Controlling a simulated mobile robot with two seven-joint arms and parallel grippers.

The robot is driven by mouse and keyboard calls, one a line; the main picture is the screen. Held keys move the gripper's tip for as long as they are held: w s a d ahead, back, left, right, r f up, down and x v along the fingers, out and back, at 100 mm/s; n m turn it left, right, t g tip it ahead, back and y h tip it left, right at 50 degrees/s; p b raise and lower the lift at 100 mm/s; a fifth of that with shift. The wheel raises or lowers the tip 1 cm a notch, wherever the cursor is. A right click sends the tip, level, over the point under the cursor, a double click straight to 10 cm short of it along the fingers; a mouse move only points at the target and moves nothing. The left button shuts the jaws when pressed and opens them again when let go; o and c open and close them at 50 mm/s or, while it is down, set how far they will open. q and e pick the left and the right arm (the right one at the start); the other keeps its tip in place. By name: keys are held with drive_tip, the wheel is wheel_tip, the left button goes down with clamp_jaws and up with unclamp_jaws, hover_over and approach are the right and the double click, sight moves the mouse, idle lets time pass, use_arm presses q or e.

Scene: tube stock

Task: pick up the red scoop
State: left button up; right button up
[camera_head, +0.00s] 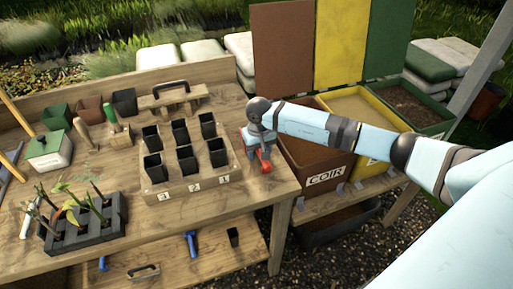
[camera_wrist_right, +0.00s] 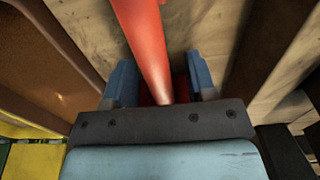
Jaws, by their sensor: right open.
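The red scoop (camera_head: 264,160) lies at the right end of the wooden bench, just right of the numbered pot tray, partly hidden by my right gripper (camera_head: 257,142). In the right wrist view the scoop's long red part (camera_wrist_right: 148,40) runs from the top edge down between the two blue fingers of the right gripper (camera_wrist_right: 160,72). The fingers stand apart, one on each side of it, with gaps visible. Whether either finger touches it I cannot tell. My left gripper is not in view.
The wooden tray (camera_head: 205,190) with several black pots stands close left of the scoop. The coir bin (camera_head: 320,158) and a yellow bin (camera_head: 366,172) stand beyond the bench's right edge. A seedling tray (camera_head: 107,228) is at the left.

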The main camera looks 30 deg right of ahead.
clamp_jaws()
drive_tip(key=shift+r, duration=0.1)
